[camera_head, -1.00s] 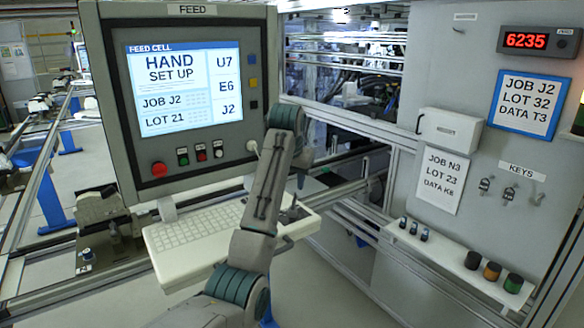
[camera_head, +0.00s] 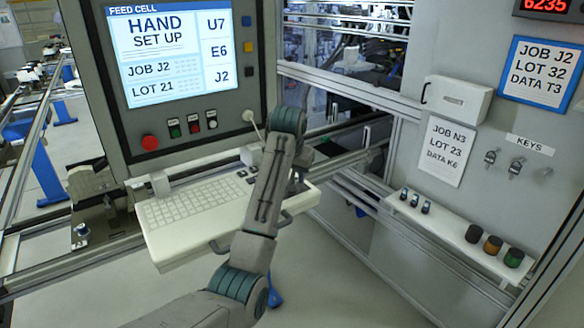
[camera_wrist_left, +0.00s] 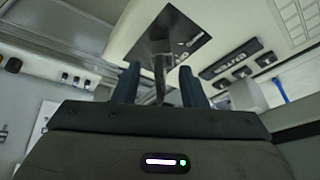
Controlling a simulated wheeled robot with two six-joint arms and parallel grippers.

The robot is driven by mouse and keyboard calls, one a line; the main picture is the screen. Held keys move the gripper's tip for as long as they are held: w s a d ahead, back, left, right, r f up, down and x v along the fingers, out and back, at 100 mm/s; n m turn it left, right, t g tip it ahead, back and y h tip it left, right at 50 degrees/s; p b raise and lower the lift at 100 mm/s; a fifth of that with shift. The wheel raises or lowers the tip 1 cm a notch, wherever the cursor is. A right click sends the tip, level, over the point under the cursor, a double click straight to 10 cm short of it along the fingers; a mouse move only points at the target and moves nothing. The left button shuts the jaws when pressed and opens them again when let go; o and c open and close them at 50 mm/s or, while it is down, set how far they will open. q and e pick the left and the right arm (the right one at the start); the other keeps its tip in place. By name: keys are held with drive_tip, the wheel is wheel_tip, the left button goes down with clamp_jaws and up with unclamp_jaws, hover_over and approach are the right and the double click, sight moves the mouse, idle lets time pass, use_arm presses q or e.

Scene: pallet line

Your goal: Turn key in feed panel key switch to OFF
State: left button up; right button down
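The feed panel (camera_head: 118,140) is a grey screen housing with a button row. A cream round part with a thin stem (camera_head: 249,117) sits right of the buttons. I cannot tell whether it is the key switch, and I read no key position. My left gripper (camera_wrist_left: 160,78) shows two dark blue fingers standing apart in the left wrist view. A metal stem (camera_wrist_left: 160,62) shows between them, with gaps on both sides. A dark square plate (camera_wrist_left: 184,30) on a cream surface lies beyond. In the head view the fingers are mostly hidden behind my arm, over the keyboard tray's right end. My right gripper is out of view.
The keyboard tray (camera_head: 168,248) juts out below the panel. On the right wall, keys (camera_head: 490,158) hang on hooks under a KEYS label (camera_head: 530,145); the rightmost hook looks empty. Metal rails run behind my arm.

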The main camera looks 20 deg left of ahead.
use_arm(q)
drive_tip(key=shift+s, duration=0.1)
drive_tip(key=shift+c, duration=0.2)
drive_tip(key=c, duration=0.7)
clamp_jaws()
drive_tip(key=shift+a, duration=0.1)
drive_tip(key=m+h, duration=0.1)
drive_tip(key=m, duration=0.3)
drive_tip(key=shift+a+h, duration=0.35)
drive_tip(key=shift+h, duration=0.05)
drive_tip(key=shift+o, duration=0.6)
unclamp_jaws()
drive_tip(key=shift+m+h, duration=0.3)
drive_tip(key=shift+m, duration=0.7)
drive_tip(key=o, duration=0.5)
drive_tip(key=shift+w, duration=0.2)
drive_tip(key=shift+d, duration=0.15)
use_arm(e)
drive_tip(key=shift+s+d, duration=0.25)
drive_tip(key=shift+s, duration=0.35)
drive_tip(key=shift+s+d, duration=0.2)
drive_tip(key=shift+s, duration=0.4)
